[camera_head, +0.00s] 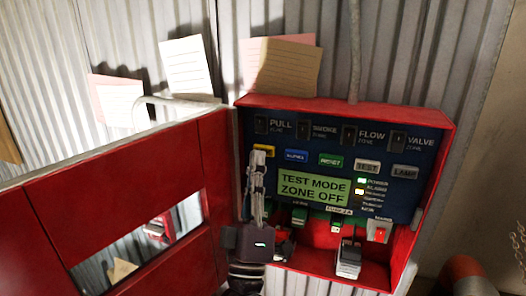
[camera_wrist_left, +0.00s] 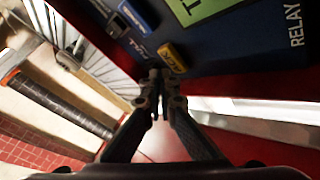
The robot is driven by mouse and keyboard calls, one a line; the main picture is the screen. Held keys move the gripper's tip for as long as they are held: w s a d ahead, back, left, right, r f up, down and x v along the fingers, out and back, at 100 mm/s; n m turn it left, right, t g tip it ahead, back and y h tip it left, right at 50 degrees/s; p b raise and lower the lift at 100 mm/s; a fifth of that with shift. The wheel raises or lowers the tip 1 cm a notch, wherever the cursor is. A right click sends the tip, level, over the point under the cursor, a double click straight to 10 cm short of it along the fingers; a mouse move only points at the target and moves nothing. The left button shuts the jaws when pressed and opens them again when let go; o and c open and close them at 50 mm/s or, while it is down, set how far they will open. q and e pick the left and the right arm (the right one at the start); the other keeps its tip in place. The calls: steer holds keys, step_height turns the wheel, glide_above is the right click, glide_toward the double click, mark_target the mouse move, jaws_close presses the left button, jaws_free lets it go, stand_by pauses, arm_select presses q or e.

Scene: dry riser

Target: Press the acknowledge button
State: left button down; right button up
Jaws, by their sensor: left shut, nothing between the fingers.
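The yellow acknowledge button, marked ACK in the left wrist view (camera_wrist_left: 174,57), sits on the dark blue panel (camera_head: 405,195) inside the open red cabinet. In the head view the yellow button (camera_head: 264,149) shows just above my fingertips, partly hidden by them. My left gripper (camera_head: 259,160) points up at it with its fingers shut and empty. In the left wrist view the fingertips (camera_wrist_left: 160,76) lie right at the button's lower edge; I cannot tell whether they touch it. My right gripper is not in view.
Blue, green and grey buttons (camera_head: 331,160) continue the row to the right. A green display (camera_head: 314,186) reads TEST MODE ZONE OFF. The open red door (camera_head: 110,205) stands on the left. A red rocker switch (camera_head: 379,231) and a grey block (camera_head: 348,258) are lower right.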

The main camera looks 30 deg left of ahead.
arm_select(q)
steer(key=shift+s+d, duration=0.2)
steer(key=shift+s, duration=0.6)
steer(key=shift+s+d, duration=0.15)
steer(key=shift+s, duration=0.65)
steer(key=shift+s+d, duration=0.2)
steer(key=shift+s, duration=0.6)
